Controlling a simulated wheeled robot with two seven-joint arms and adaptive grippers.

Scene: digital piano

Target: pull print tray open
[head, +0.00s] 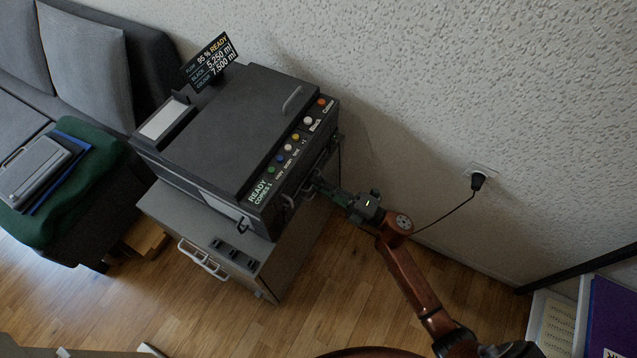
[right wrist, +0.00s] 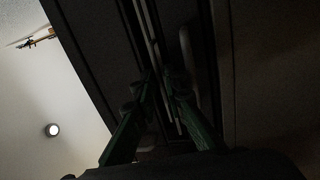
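The dark printer (head: 230,125) stands on a grey cabinet (head: 190,222), its button panel facing the lower right. The print tray cannot be clearly told apart in the shadow under that panel; a small pale handle (head: 287,201) shows there. My right gripper (head: 314,183) is at this shaded front, close to the handle. In the right wrist view its two green fingers (right wrist: 158,92) are apart, with thin pale strips of the printer front showing between them. A handle (right wrist: 188,62) lies by the right fingertip; contact cannot be told. My left gripper is not in view.
A textured wall with a plugged-in socket (head: 481,174) is close on the right. A green stool (head: 70,190) with a grey case stands left. The cabinet has a white handle (head: 203,260). Wooden floor (head: 330,290) is clear in front. White boxes (head: 560,325) stand at lower right.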

